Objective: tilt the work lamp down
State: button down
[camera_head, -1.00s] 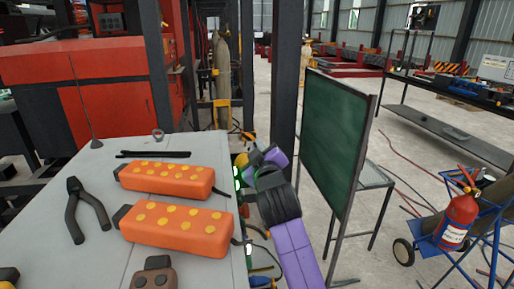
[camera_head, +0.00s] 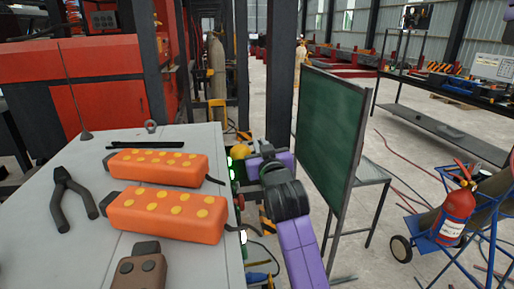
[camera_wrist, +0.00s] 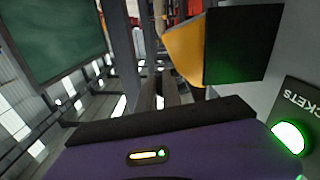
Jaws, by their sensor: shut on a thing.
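The work lamp (camera_head: 242,151) shows in the head view as a small yellow rounded shape beyond the right edge of the grey cabinet top. In the wrist view its yellow shell (camera_wrist: 185,50) has a dark, flat box-like face on its right. My gripper (camera_head: 256,161) is beside the lamp, shut on it, and my black wrist and purple links partly hide the contact. In the wrist view my purple gripper body fills the bottom, and the grip itself is not clear.
Two orange pendants (camera_head: 166,213), pliers (camera_head: 70,197) and a brown controller (camera_head: 140,267) lie on the cabinet top (camera_head: 100,255). A green board (camera_head: 328,125) stands close right of my arm. A fire extinguisher (camera_head: 455,215) stands farther right.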

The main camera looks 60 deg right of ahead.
jog(key=shift+s+d+f+m+b, duration=0.15)
jog(key=shift+f+m+b, duration=0.45)
jog(key=shift+m, duration=0.35)
jog(key=shift+s+d+f+m+b, duration=0.15)
jog(key=shift+f+m+b, duration=0.35)
jog(key=shift+m, duration=0.45)
jog(key=c, duration=1.8)
grip_release()
jog(key=shift+a, duration=0.1)
jog(key=b+v, duration=0.1)
jog(key=v, duration=0.6)
jog(key=shift+s+a, duration=0.25)
jog(key=shift+s, duration=0.1)
